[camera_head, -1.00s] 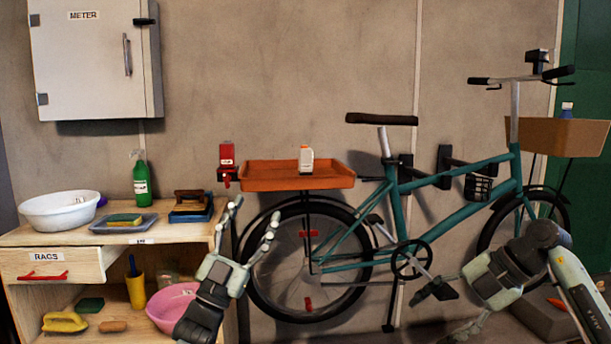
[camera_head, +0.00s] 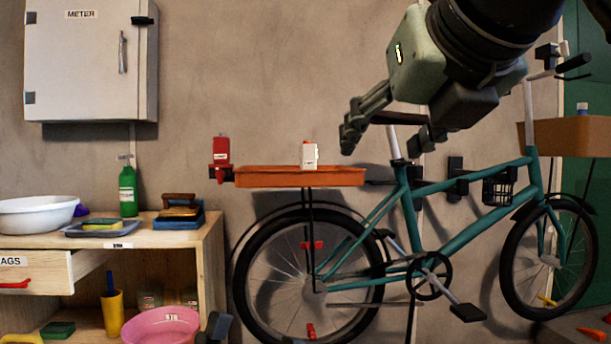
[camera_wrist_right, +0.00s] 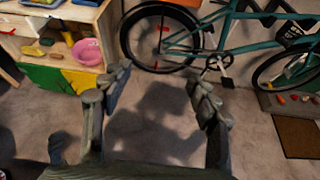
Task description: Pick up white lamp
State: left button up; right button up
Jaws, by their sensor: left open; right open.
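A small white lamp (camera_head: 310,156) with an orange top stands upright on the orange rear rack (camera_head: 275,177) of the bicycle in the head view. My right gripper (camera_head: 388,136) is open and empty. In the head view it appears up and to the right of the lamp, nearer the camera, not touching it. In the right wrist view the two fingers of my right gripper (camera_wrist_right: 160,95) are spread apart with bare floor between them; the lamp is not visible there. Only a dark part of my left gripper (camera_head: 215,328) shows at the bottom edge; its fingers are mostly hidden.
A red lamp (camera_head: 220,155) is at the rack's left end. The teal bicycle (camera_head: 440,185) stands against the wall. A wooden bench (camera_head: 207,255) at left holds a white basin (camera_head: 35,215), a green bottle (camera_head: 128,190) and brushes. A pink bowl (camera_head: 160,325) sits below.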

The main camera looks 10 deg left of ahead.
aim_at(308, 151)
jog(key=i+j, duration=0.2)
jog(key=i, duration=0.2)
jog(key=i+j, duration=0.2)
jog(key=i, duration=0.2)
jog(key=i+j, duration=0.2)
jog(key=i, duration=0.25)
jog(key=i+j, duration=0.2)
jog(key=i, duration=0.2)
